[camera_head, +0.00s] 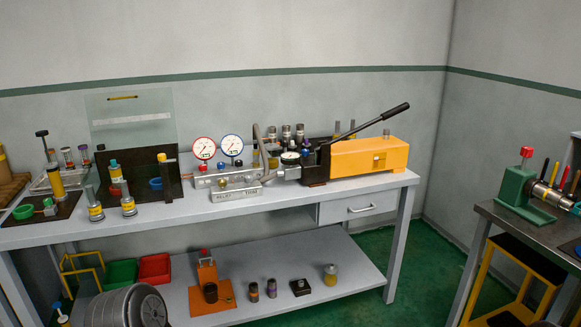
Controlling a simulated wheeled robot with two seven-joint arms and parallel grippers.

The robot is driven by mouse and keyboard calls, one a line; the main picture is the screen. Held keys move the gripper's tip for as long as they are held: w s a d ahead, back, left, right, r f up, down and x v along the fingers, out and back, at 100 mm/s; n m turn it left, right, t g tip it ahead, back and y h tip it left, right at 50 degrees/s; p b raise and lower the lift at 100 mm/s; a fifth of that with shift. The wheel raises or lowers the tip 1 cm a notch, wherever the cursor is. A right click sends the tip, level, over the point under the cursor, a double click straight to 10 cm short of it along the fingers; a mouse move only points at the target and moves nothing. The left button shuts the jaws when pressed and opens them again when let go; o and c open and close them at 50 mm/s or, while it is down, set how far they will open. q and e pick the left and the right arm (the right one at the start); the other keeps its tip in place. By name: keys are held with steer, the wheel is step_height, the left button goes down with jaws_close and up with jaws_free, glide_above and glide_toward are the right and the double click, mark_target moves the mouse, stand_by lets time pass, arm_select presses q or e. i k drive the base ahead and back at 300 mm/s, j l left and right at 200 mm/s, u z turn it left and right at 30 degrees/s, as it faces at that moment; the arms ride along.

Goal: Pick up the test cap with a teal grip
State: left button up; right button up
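I cannot clearly single out a test cap with a teal grip. A round piece with a greenish top (290,157) sits at the pump's front on the long grey bench (275,199). A small green ring (22,211) lies on a dark mat at the bench's left end. A small teal-green piece (576,209) shows at the right picture edge, partly cut off, by the right-hand table. These are too small to tell whether any is the cap. Neither of my grippers is in view.
An orange pump (368,157) with a long black lever and two dial gauges (204,148) stand on the bench. Bins, an orange stand (208,285) and several small parts are on the lower shelf. A green vise (517,187) stands on the right table (495,212). Green floor (415,262) lies between.

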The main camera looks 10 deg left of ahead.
mark_target(114, 166)
steer(key=i+j, duration=0.75)
steer(key=j, duration=0.25)
steer(key=i+j, duration=0.75)
steer(key=j, duration=0.25)
steer(key=i+z, duration=0.05)
